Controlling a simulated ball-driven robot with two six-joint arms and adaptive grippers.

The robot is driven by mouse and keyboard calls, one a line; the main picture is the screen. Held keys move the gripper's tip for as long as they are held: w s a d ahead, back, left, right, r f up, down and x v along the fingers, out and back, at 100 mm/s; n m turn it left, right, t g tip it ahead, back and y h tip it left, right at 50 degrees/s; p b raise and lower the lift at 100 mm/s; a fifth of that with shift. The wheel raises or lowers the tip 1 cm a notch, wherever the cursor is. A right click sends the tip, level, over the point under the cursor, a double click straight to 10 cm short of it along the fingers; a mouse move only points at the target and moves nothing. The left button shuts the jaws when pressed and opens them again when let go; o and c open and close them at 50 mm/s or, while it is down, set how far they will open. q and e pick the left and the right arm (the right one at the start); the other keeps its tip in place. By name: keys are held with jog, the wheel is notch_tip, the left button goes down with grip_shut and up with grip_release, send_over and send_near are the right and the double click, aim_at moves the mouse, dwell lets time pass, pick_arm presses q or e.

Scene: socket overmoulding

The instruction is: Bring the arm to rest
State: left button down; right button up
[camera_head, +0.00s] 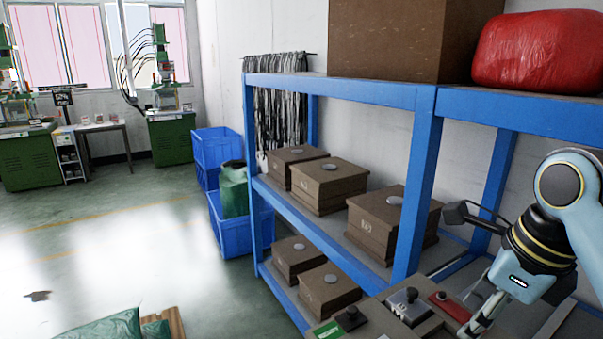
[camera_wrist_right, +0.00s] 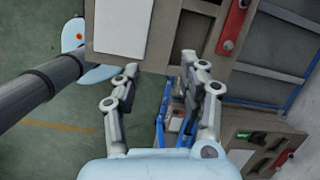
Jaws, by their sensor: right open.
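My right arm comes in from the right edge in the head view, in front of the blue shelf rack. My right gripper (camera_head: 482,316) points down there, beside a grey-brown panel (camera_head: 385,322) with knobs. In the right wrist view my right gripper (camera_wrist_right: 164,80) has its two fingers spread wide apart. Nothing is held between them. Beyond the fingers lie grey-brown parts and the green floor; I cannot tell the exact gap to them. My left gripper does not show.
The blue rack (camera_head: 424,165) holds several brown boxes and a red bundle (camera_head: 538,52) on top. A red-handled part (camera_head: 450,306) lies close to my gripper. Blue crates (camera_head: 234,238) stand left of the rack. Open floor (camera_head: 110,230) lies at left.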

jog(key=s+d+f+n+t+h, duration=0.1)
jog(key=s+d+f+n, duration=0.1)
jog(key=s+n, duration=1)
jog(key=s+d+f+n+h, duration=0.1)
jog(key=s+f+n, duration=0.2)
jog(key=s+n, duration=0.85)
notch_tip(320, 180, down, 39)
jog(key=w+d+n+g+b, duration=0.1)
jog(key=w+d+n+b, duration=0.2)
jog(key=b, duration=1)
pick_arm(q)
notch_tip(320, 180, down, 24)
jog(key=b, duration=1)
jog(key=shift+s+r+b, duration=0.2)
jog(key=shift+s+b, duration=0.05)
jog(key=shift+b, duration=0.05)
pick_arm(e)
jog(key=s+f+g, duration=0.1)
jog(key=s+f, duration=0.9)
jog(key=f, duration=0.3)
jog(key=s+d+f, duration=0.1)
jog(key=s+f, duration=0.9)
jog(key=f, duration=0.4)
jog(key=shift+n+g, duration=0.4)
jog(key=shift+n, duration=0.05)
